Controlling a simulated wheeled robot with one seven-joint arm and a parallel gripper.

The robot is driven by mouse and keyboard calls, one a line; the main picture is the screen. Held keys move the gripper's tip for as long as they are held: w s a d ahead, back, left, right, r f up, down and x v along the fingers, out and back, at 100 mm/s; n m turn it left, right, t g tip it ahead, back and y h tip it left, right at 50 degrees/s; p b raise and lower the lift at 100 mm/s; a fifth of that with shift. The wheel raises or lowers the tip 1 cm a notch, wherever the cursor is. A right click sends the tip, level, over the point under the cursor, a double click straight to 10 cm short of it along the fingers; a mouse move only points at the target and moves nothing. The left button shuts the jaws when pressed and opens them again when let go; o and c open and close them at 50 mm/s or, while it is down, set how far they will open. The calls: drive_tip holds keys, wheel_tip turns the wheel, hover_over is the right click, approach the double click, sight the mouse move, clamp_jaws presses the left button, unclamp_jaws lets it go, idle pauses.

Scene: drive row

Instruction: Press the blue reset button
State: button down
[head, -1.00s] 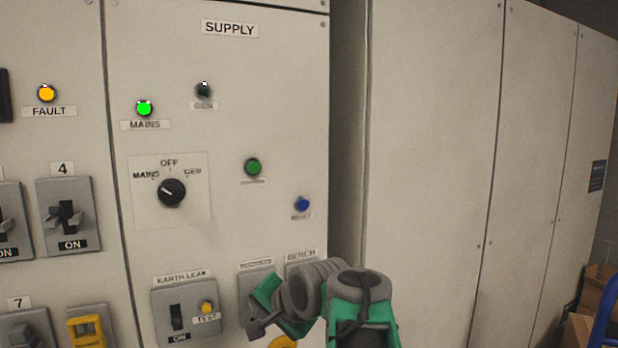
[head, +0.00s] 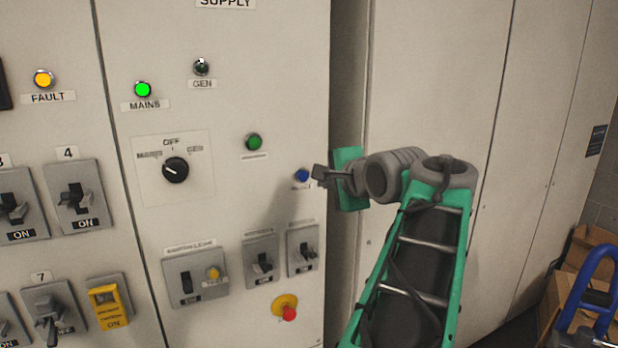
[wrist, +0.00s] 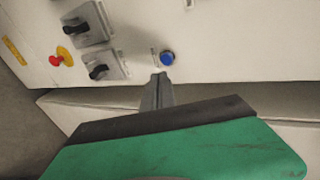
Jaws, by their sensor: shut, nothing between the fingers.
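The blue reset button (head: 302,175) sits on the right side of the supply panel, with a small label below it partly hidden by my gripper. My gripper (head: 318,172) is shut and empty, its tips just right of the button in the head view. In the wrist view the blue button (wrist: 167,58) shows just beyond the shut fingertips (wrist: 160,77), slightly up and right of them. A small gap shows between tips and button there; I cannot tell the depth exactly.
A green button (head: 254,142) is up and left of the blue one. Below are two toggle switches (head: 303,252) and a red emergency knob (head: 288,313) on yellow. A rotary selector (head: 176,170) is left. A blue trolley frame (head: 597,290) and boxes stand far right.

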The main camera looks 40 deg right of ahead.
drive_tip(key=x, duration=0.3)
drive_tip(key=p+x, duration=0.1)
drive_tip(key=x, duration=0.2)
drive_tip(key=r+x, duration=0.1)
drive_tip(key=x, duration=0.2)
drive_tip(key=shift+w+d+p, duration=0.15)
drive_tip(key=shift+w+p, duration=0.15)
drive_tip(key=shift+w, duration=0.15)
drive_tip(key=shift+w, duration=0.1)
drive_tip(key=shift+w+d+p, duration=0.25)
drive_tip(key=shift+w+p, duration=0.15)
drive_tip(key=shift+w, duration=0.25)
drive_tip(key=shift+s+a, duration=0.15)
drive_tip(key=shift+s, duration=0.05)
drive_tip(key=b, duration=0.2)
approach(303, 175)
drive_tip(key=v, duration=0.4)
drive_tip(key=f+v, duration=0.1)
drive_tip(key=shift+s+a, duration=0.1)
drive_tip(key=shift+s, duration=0.55)
